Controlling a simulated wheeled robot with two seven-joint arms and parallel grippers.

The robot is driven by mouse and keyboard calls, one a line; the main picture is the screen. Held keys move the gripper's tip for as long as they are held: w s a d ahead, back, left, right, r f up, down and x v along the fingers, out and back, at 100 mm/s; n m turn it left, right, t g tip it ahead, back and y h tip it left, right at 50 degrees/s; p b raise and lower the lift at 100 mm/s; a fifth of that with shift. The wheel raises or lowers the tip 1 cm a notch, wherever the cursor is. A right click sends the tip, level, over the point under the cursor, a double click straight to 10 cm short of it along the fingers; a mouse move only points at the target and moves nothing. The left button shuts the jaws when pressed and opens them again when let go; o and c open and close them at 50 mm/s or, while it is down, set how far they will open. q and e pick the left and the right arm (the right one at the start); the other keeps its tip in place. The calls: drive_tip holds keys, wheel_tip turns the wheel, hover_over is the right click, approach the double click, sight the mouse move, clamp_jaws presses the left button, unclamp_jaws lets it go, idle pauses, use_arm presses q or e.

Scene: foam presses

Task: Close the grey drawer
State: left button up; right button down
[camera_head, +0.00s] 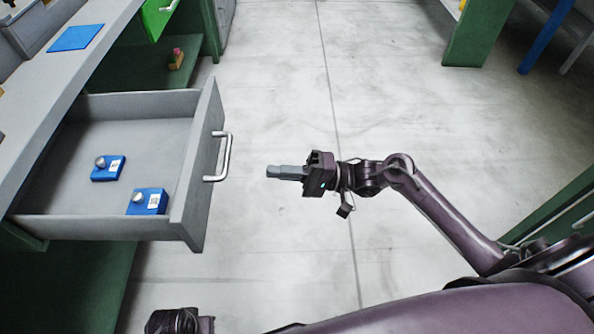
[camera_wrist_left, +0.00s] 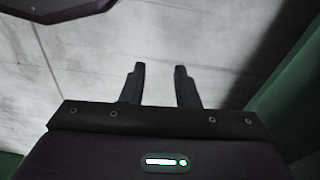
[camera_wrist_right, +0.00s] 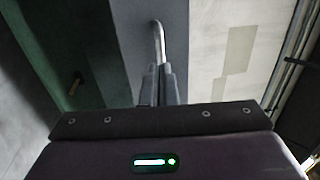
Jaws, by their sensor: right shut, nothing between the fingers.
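The grey drawer (camera_head: 196,165) is pulled out of the grey workbench at the left of the head view. Its silver bar handle (camera_head: 222,157) is on the front panel. My right gripper (camera_head: 270,171) is shut and empty, to the right of the handle and apart from it, pointing at the drawer front. In the right wrist view the handle (camera_wrist_right: 159,45) shows just beyond the shut fingertips. My left gripper (camera_wrist_left: 160,70) is open and empty over the floor in the left wrist view. In the head view only part of the left arm's end shows at the bottom edge.
Two blue boxes with silver knobs (camera_head: 108,168) (camera_head: 148,202) lie inside the drawer. A blue sheet (camera_head: 76,37) lies on the grey worktop (camera_head: 62,95). A green bin (camera_head: 157,15) is beyond the drawer. The floor (camera_head: 290,90) right of the drawer is clear.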

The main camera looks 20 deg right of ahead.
use_arm(q)
drive_tip(key=shift+w+d+r, duration=0.15)
drive_tip(key=shift+w+r, duration=0.05)
drive_tip(key=shift+r, duration=0.4)
use_arm(e)
drive_tip(key=x, duration=0.7)
drive_tip(key=shift+a, duration=0.2)
drive_tip(key=shift+w, duration=0.1)
use_arm(q)
drive_tip(key=shift+s, duration=0.1)
